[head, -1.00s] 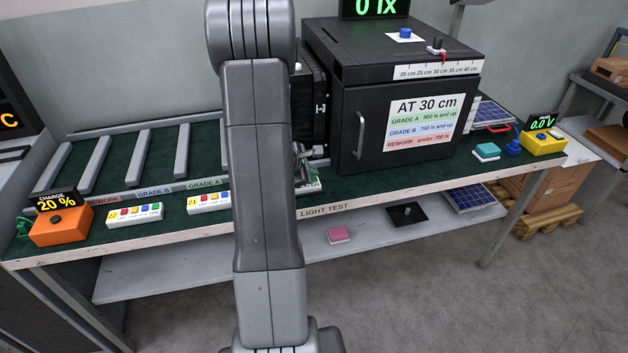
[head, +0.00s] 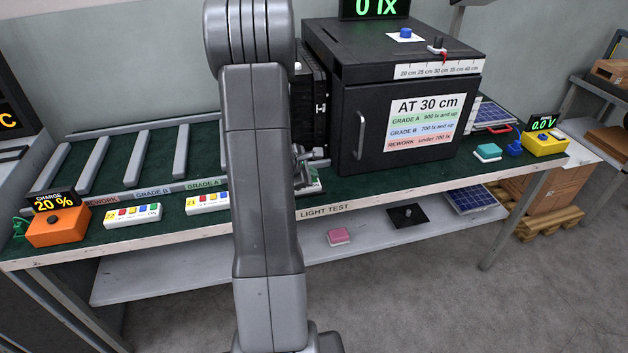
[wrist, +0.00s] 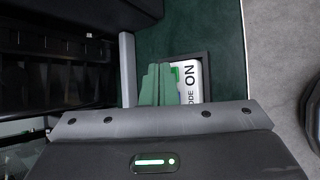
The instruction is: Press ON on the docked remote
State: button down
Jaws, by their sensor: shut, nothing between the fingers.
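The docked remote (wrist: 194,86) is a white remote in a dark frame on the green bench top. In the wrist view its "ON" lettering and part of "MODE" show, with a bit of green at its left end. My gripper (wrist: 157,72) is shut and empty, with its fingers over or beside the remote's left end. They hide part of its face, and I cannot tell whether they touch it. In the head view my gripper (head: 301,168) is beside the black box, and only a sliver of the docked remote (head: 315,187) shows past my arm.
The black test box (head: 345,120) stands close to the right of my gripper, under a display reading 0 lx (head: 375,7). Two more remotes (head: 132,215) (head: 207,203) and an orange charger (head: 58,227) reading 20 % lie to the left. Grey rails (head: 138,158) lie behind.

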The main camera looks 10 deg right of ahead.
jog(key=shift+f+b, duration=0.2)
jog(key=shift+b, duration=0.1)
jog(key=shift+r, duration=0.15)
dwell(0.5)
jog(key=shift+r+p, duration=0.4)
jog(key=shift+r, duration=0.2)
jog(key=shift+r+p, duration=1.7)
jog(key=shift+r, duration=0.85)
jog(key=shift+f, duration=0.15)
jog(key=shift+f+b, duration=0.5)
jog(key=shift+f, duration=0.05)
jog(key=shift+r+p, duration=0.2)
jog(key=shift+p, duration=1.05)
